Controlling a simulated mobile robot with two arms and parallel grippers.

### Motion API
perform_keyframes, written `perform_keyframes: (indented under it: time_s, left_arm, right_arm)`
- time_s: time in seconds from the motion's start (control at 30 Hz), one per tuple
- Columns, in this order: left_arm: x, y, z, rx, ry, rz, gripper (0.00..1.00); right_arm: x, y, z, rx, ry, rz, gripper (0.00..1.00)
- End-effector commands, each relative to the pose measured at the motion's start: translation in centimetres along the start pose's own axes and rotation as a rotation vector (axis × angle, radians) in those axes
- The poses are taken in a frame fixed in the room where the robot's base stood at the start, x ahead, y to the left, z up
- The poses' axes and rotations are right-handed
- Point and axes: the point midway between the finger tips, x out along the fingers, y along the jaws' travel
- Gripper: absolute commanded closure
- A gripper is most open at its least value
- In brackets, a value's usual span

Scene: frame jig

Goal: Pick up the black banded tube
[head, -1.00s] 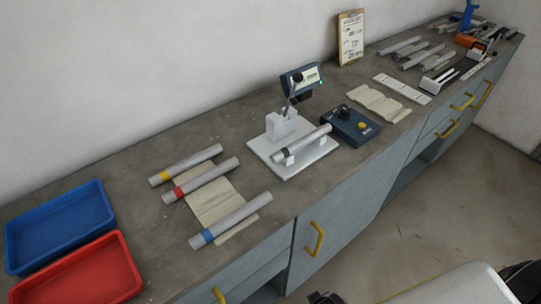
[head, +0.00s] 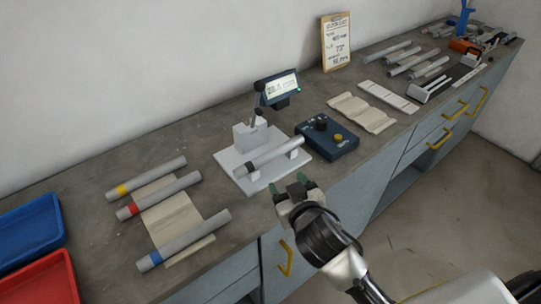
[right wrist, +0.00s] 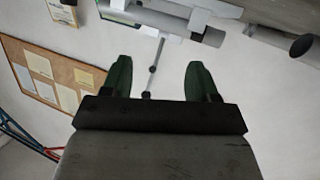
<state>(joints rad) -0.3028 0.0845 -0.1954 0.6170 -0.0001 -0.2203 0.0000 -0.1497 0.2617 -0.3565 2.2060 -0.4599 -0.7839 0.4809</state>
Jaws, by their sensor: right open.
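The black banded tube (head: 277,154) is grey with a dark band near its left end. It lies across the supports of a white fixture (head: 239,180) on the bench. My right gripper (head: 289,186), with green fingertips, is open and empty. It is just in front of the fixture, apart from the tube. In the right wrist view the two green fingers (right wrist: 158,78) are spread with nothing between them. My left gripper is not in view.
Yellow-, red- and blue-banded tubes (head: 191,237) lie around a beige cloth (head: 172,215) at left. A blue tray (head: 62,218) and a red tray (head: 72,280) are at far left. A dark blue control box (head: 345,143) sits close right of the fixture.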

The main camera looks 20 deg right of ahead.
Motion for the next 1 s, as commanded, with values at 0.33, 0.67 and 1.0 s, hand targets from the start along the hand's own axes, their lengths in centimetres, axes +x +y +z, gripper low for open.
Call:
perform_keyframes:
  time_s: [0.33, 0.67, 1.0]
  left_arm:
    - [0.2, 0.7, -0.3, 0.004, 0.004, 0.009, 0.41]
    - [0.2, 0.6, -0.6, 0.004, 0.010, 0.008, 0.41]
    - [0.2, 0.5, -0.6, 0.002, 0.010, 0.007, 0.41]
  right_arm:
    - [-1.3, -10.7, -18.1, -0.313, 0.910, -0.576, 0.40]
    - [2.7, -11.8, -10.8, -1.195, 0.461, -1.316, 0.40]
    - [8.7, 3.7, -9.4, -1.510, -0.480, -1.108, 0.40]
